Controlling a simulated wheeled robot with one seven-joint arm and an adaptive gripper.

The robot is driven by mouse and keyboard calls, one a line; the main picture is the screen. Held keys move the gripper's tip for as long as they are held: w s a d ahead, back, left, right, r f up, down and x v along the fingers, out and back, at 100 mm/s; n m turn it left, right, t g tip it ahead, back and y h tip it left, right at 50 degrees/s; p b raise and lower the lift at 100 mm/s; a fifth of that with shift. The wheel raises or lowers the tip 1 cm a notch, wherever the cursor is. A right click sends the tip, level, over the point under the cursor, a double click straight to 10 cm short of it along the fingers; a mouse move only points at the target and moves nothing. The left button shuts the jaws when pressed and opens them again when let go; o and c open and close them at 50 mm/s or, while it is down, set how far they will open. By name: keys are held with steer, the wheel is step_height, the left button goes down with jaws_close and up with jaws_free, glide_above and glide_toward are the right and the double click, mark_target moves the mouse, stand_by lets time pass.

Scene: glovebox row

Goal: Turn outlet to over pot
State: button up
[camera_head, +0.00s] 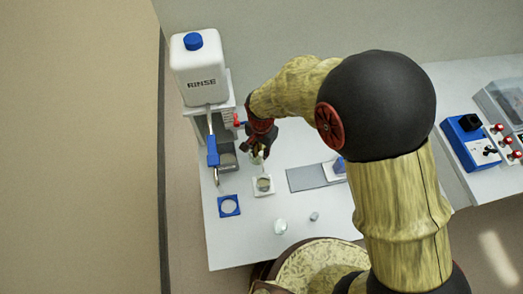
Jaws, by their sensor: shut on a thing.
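The outlet (212,151) is a slim spout with a blue sleeve, hanging from the white RINSE tank (200,70). Its lower tip points down above the table, near a blue square with a pale round centre (229,205). A small round grey-topped thing, perhaps the pot (264,184), sits on a white square base to the right of the outlet. My gripper (259,156) is just behind it in the picture, apart from the outlet. It is shut on a small pale thing, mostly hidden by the fingers.
A dark square basin (227,157) stands under the tank, beside a red lever (240,123). A grey mat (308,178) lies to the right. Two small pieces, one white (280,227) and one grey (314,216), stand at the front. The front left table is clear.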

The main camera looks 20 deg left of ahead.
jaws_close()
steer(key=shift+a, duration=0.1)
steer(key=a+m, duration=0.2)
steer(key=s+a+m, duration=0.1)
steer(key=m, duration=0.1)
steer(key=shift+a+m, duration=0.3)
steer(key=shift+a, duration=0.05)
stand_by(0.3)
steer(key=o, duration=0.6)
jaws_free()
steer(key=shift+o, duration=0.7)
steer(key=shift+s, duration=0.1)
steer(key=shift+r, duration=0.15)
